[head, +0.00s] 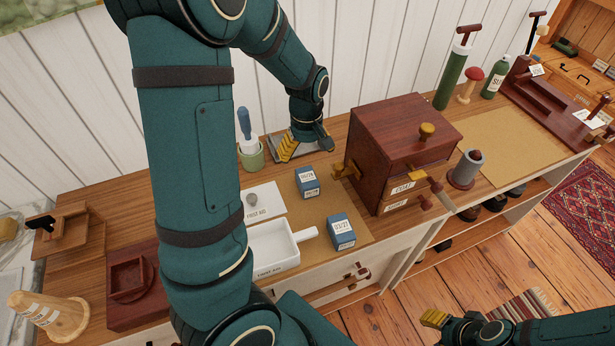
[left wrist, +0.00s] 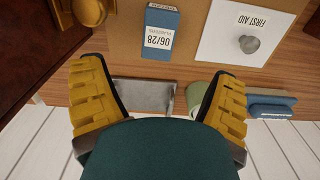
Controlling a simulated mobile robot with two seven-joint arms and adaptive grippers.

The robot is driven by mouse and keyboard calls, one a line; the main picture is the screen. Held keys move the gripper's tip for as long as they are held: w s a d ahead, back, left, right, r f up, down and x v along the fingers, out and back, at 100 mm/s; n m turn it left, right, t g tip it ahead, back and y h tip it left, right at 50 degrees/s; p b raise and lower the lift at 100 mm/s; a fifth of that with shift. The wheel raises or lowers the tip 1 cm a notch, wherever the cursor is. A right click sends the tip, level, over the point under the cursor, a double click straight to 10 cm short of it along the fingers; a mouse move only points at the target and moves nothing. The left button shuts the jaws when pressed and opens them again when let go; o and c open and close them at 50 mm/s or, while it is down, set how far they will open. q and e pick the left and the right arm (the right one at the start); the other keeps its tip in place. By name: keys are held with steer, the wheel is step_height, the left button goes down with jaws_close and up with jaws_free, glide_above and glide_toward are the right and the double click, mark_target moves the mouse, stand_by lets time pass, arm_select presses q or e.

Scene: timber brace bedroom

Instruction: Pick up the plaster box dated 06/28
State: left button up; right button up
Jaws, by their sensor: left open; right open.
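The plaster box dated 06/28 (left wrist: 161,32) is a small blue box with a white label. It stands on the tan mat, and in the head view the same box (head: 307,182) is the one further back. A similar blue box (head: 341,232), whose label seems to read 03/21, stands nearer the front. My left gripper (head: 308,151) is open and empty, behind the dated box on the wall side. In the left wrist view the box lies beyond the gap between its fingers (left wrist: 160,88), not between them. My right gripper (head: 440,319) is open and empty at the lower right, away from the bench.
A dark red chest of drawers (head: 400,140) with brass knobs stands right of the boxes. A green pot (head: 251,155), a white first aid card (head: 262,200) and a white tray (head: 272,250) are on the left. A grey metal plate (left wrist: 145,95) lies near my left fingers.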

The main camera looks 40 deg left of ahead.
mark_target(307, 177)
arm_select(q)
step_height(307, 177, down, 8)
steer(key=shift+f+b, duration=0.1)
steer(key=shift+b, duration=0.95)
step_height(307, 177, down, 5)
steer(key=shift+w+b, duration=0.1)
steer(key=shift+b, duration=0.8)
steer(key=c, duration=1.3)
